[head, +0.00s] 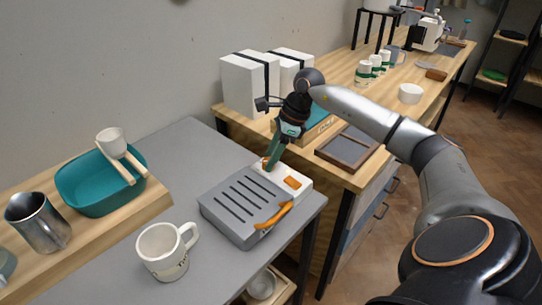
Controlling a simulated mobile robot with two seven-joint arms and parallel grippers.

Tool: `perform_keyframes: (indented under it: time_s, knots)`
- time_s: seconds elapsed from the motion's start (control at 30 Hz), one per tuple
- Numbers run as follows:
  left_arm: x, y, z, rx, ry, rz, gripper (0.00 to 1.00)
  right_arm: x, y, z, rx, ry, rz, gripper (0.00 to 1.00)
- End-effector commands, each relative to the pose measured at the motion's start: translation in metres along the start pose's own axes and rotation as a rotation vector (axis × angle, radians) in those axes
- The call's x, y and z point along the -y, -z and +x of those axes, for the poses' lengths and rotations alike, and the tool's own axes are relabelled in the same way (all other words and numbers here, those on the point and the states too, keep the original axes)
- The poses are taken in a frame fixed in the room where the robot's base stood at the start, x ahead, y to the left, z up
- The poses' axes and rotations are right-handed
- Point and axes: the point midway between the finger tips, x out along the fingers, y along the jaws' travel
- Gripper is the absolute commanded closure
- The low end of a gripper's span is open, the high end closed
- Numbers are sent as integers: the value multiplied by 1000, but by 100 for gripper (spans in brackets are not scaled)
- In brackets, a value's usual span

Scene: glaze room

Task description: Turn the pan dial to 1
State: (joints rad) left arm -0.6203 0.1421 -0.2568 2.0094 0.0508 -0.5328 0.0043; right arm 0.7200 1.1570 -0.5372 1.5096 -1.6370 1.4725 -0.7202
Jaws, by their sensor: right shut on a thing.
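The grey slotted appliance (238,207) stands on the grey table, with a white panel (303,189) at its far right end. An orange lever (274,217) is on its near right side and an orange block (292,182) is on the panel. My right gripper (270,163) reaches down from above to the far left part of the panel. Its green fingers are shut on a small orange knob there, which I take to be the pan dial (266,165). The fingers hide most of the dial, and its markings are too small to read. My left gripper is out of view.
A white mug (166,249) stands in front of the appliance. A teal basin (85,188) and a metal pitcher (38,221) are on a wooden board at left. White boxes (246,86) and a framed tray (347,148) stand on the wooden bench behind.

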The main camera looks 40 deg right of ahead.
Motion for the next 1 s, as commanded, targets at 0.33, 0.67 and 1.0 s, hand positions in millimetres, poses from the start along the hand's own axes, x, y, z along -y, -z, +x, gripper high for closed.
perform_keyframes:
  time_s: [0.33, 0.67, 1.0]
  knots:
    - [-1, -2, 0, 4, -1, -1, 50, 0, 0, -1, 1, 3, -1, 35]
    - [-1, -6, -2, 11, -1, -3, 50, 0, 0, -1, 0, 1, 0, 27]
    - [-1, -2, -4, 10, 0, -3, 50, 1, -1, -53, 1, 6, 0, 27]
